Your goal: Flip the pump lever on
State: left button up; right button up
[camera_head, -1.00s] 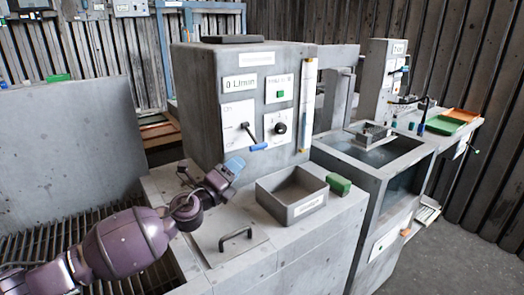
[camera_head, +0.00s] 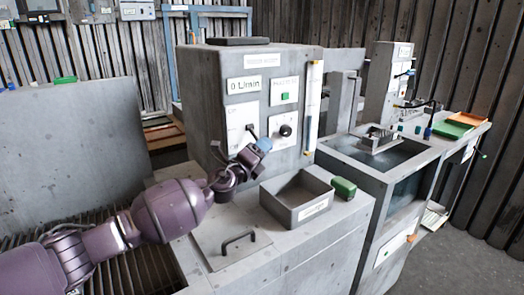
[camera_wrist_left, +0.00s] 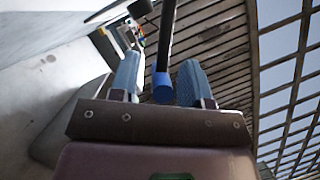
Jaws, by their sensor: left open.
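The pump lever is a black rod with a blue end cap; its rod (camera_head: 252,131) shows on a white plate on the front of the grey pump cabinet (camera_head: 205,95). My left gripper (camera_head: 262,146) is at the lever's lower end and hides the blue cap in the head view. In the left wrist view the open blue fingers (camera_wrist_left: 158,65) stand on either side of the lever, whose blue cap (camera_wrist_left: 163,88) lies between them, nearer the right finger. I cannot tell whether a finger touches it. My right gripper is not in view.
A black knob (camera_head: 286,131) and a green button (camera_head: 285,97) are close beside the lever. The display (camera_head: 244,85) reads 0 L/min. A water tank stands right.

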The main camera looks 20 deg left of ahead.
pick_arm(q)
grip_shut()
dwell(0.3)
jog(key=shift+r, duration=0.1)
